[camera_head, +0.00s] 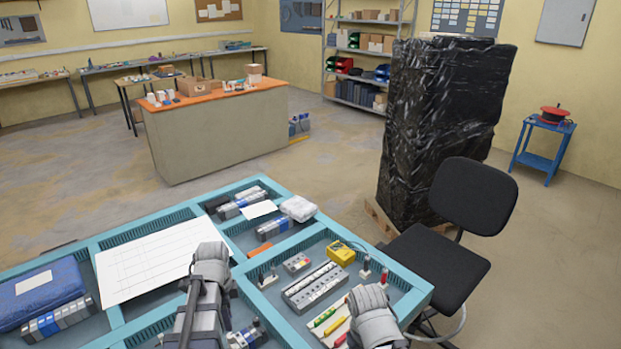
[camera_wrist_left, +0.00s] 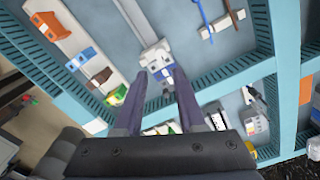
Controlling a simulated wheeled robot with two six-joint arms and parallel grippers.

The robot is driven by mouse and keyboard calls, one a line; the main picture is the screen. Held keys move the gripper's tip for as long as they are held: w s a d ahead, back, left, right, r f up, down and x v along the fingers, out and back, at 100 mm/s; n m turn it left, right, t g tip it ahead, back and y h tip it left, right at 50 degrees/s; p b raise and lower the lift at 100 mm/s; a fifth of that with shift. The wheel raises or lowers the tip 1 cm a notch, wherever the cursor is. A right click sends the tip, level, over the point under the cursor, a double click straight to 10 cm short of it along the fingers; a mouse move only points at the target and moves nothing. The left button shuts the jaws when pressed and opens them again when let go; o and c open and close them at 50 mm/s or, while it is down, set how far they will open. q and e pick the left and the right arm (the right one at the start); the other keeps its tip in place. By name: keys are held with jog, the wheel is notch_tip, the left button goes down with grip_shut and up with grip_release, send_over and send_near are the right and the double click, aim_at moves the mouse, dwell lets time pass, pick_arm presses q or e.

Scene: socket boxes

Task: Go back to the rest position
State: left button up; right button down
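My left gripper (camera_head: 211,262) is above the blue-framed workbench (camera_head: 263,309), beside the white ruled sheet (camera_head: 150,258). In the left wrist view my left gripper (camera_wrist_left: 160,78) shows two dark fingers spread apart with nothing held between them. A small white and blue part lies on the bench beyond the fingertips.
The bench holds a grey socket strip (camera_head: 314,287), a yellow device (camera_head: 341,252) and a blue package (camera_head: 42,291). A black chair (camera_head: 460,225) and a black wrapped pallet stack (camera_head: 440,120) stand to the right. An orange-topped counter (camera_head: 215,130) stands behind, with open floor between.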

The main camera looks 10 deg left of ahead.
pick_arm(q)
jog(key=s+d+n, duration=0.4)
jog(key=d, duration=0.8)
jog(key=s+d+n+y, duration=0.1)
jog(key=s+d+n, duration=0.3)
jog(key=d, duration=0.8)
jog(key=shift+d+n, duration=0.3)
jog(key=shift+n, duration=0.4)
